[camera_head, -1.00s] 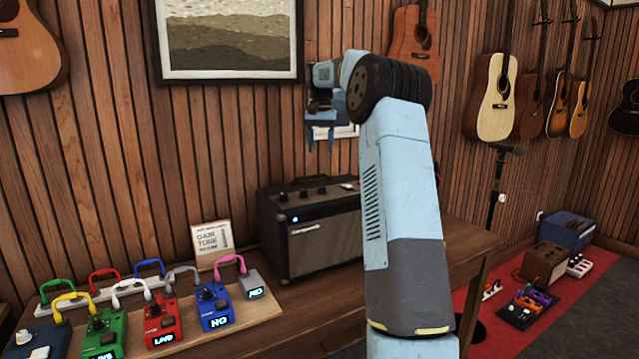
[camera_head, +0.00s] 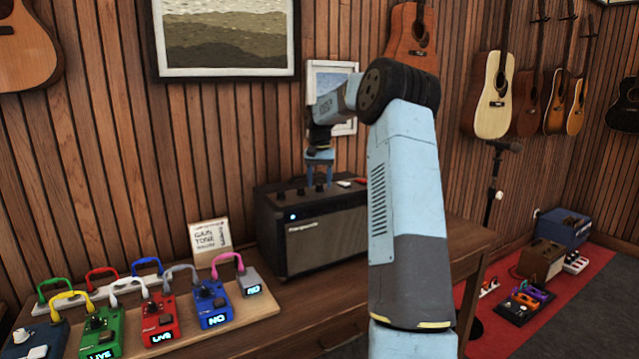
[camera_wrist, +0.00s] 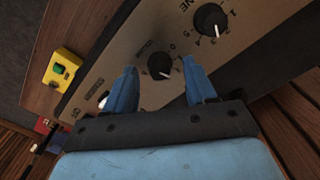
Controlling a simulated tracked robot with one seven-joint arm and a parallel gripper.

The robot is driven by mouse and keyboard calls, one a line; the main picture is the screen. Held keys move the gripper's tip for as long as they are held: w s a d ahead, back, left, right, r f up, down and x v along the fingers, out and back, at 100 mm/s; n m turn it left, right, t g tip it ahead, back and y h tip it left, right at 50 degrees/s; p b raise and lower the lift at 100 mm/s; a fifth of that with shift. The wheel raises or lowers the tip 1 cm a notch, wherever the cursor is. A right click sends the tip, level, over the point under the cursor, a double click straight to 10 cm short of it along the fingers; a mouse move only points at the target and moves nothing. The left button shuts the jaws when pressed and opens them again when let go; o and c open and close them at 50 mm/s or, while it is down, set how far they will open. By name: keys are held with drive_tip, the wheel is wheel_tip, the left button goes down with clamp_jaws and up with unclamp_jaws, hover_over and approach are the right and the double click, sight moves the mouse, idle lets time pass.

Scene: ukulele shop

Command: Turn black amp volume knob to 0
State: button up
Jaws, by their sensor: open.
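The black amp (camera_head: 310,238) stands on the wooden table with a row of black knobs on its top panel. In the wrist view, one round black knob (camera_wrist: 159,66) shows between my fingertips. Its label looks like the volume one but is small. Its white pointer is toward the lower right, away from the 0 printed above it. A second knob (camera_wrist: 209,20), with a label ending in "NE", lies to the upper right. My gripper (camera_head: 319,183) is open and points down over the top panel. It also shows in the wrist view (camera_wrist: 160,72), apparently touching nothing.
Coloured pedals such as the blue one (camera_head: 213,306) sit on a board left of the amp. A small card (camera_head: 210,243) stands beside the amp. A yellow item (camera_wrist: 62,70) shows beyond the panel. The framed picture (camera_head: 344,128) hangs on the wall behind my arm.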

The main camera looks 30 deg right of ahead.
drive_tip(key=shift+f, duration=0.3)
drive_tip(key=shift+c, duration=0.2)
clamp_jaws()
